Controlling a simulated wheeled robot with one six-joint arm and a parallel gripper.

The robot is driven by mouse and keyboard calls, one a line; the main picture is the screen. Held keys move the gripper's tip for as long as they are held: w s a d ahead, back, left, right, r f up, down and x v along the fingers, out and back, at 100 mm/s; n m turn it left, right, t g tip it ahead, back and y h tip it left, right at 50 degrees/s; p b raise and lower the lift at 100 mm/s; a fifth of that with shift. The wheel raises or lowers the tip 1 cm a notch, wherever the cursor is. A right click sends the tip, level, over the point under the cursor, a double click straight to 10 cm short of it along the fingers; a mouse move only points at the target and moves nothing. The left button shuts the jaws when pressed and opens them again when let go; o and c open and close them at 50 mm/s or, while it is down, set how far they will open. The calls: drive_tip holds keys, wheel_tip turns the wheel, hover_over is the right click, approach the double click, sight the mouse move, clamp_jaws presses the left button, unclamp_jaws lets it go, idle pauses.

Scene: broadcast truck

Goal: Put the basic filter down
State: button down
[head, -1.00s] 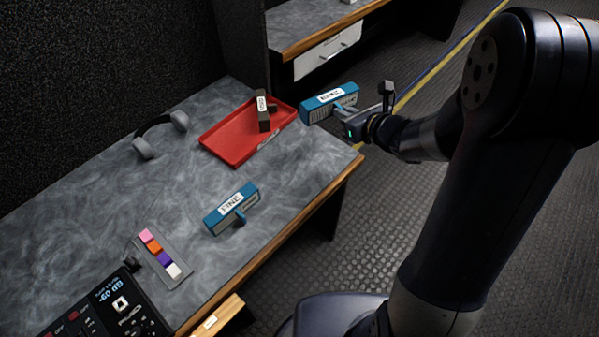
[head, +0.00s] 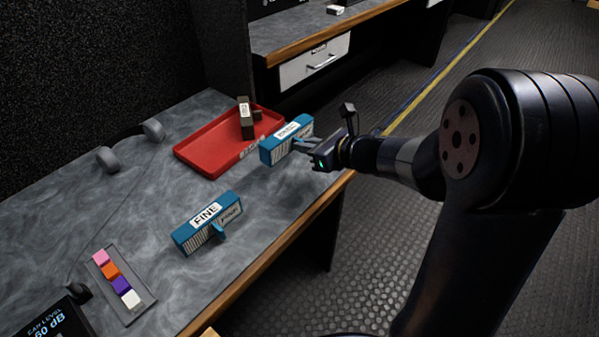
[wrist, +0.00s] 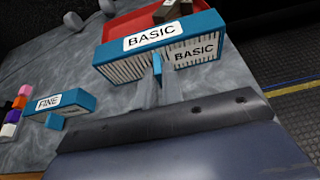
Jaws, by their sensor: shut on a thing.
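The basic filter (head: 287,140) is a blue block with pleated sides and white labels; BASIC reads clearly on it in the wrist view (wrist: 150,55). My gripper (head: 306,147) is shut on its small handle and holds it near the front edge of the grey desk (head: 130,215), beside the red tray's near right corner. Whether its underside touches the desk I cannot tell. The matching FINE filter (head: 207,224) stands on the desk to the left and nearer; it also shows in the wrist view (wrist: 60,105).
The red tray (head: 200,160) holds a dark labelled block (head: 245,120). Grey headphones (head: 108,160) lie at the back left. A strip of coloured blocks (head: 120,284) and a console (head: 50,325) are at the near left. Bare desk lies between the tray and the FINE filter.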

wheel_tip(320, 180, down, 7)
drive_tip(key=shift+r+b, duration=0.1)
drive_tip(key=shift+b, duration=0.7)
drive_tip(key=shift+f, duration=0.2)
drive_tip(key=c, duration=1.6)
unclamp_jaws()
drive_tip(key=shift+o, duration=0.2)
drive_tip(key=shift+r, duration=0.1)
drive_tip(key=shift+r, duration=0.15)
drive_tip(key=p+v, duration=0.1)
drive_tip(key=v, duration=1.1)
drive_tip(key=shift+p, duration=0.3)
